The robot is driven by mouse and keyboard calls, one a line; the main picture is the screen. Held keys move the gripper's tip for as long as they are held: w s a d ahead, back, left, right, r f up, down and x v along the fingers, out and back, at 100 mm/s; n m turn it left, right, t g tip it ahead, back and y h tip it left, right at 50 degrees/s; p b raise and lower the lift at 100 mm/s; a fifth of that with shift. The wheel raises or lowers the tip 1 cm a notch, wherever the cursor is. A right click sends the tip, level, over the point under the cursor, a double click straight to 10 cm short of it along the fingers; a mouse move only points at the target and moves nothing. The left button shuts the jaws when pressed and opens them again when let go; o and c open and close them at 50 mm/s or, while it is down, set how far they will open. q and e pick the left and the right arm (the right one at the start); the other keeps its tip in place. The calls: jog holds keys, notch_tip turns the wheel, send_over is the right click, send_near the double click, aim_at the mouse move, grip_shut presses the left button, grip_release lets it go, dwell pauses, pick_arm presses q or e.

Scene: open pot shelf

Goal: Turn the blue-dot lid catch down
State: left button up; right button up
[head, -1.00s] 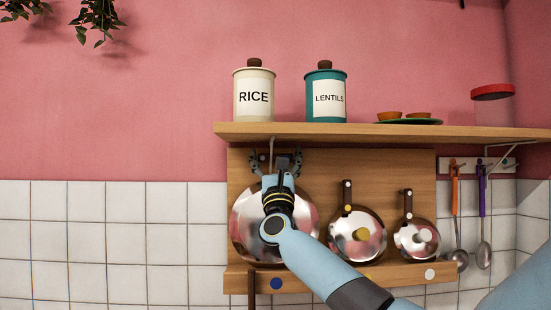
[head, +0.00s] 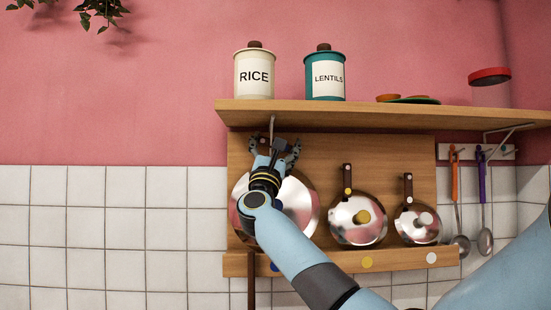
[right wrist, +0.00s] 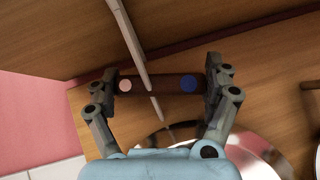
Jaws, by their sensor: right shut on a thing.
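The blue-dot lid catch (right wrist: 158,86) is a dark brown bar in the right wrist view, with a pale dot at its left end and a blue dot at its right end. It lies level across that picture. My right gripper (right wrist: 160,88) is shut on it, one finger at each end. In the head view the gripper (head: 273,149) is at the top of the large steel lid (head: 302,205), tilted slightly to the right. It hides most of the catch there. My left gripper is not in view.
A wooden shelf (head: 400,116) with a rice canister (head: 254,77) and a lentils canister (head: 325,77) juts out just above the gripper. A metal shelf bracket (right wrist: 135,50) passes close to the catch. Two smaller lids (head: 358,217) (head: 417,223) hang to the right, their catches upright.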

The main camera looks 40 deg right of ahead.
jog(key=m+g+b, duration=0.2)
jog(key=m, duration=0.1)
jog(key=f+m+g+h+b, duration=0.1)
jog(key=m+g+b, duration=0.2)
jog(key=shift+w+a+f+h, duration=0.15)
jog(key=shift+h, duration=0.15)
jog(key=shift+m+g+b, duration=0.5)
jog(key=shift+m+g, duration=0.1)
jog(key=o, duration=1.6)
jog(key=shift+c, duration=0.2)
jog(key=v, duration=1.2)
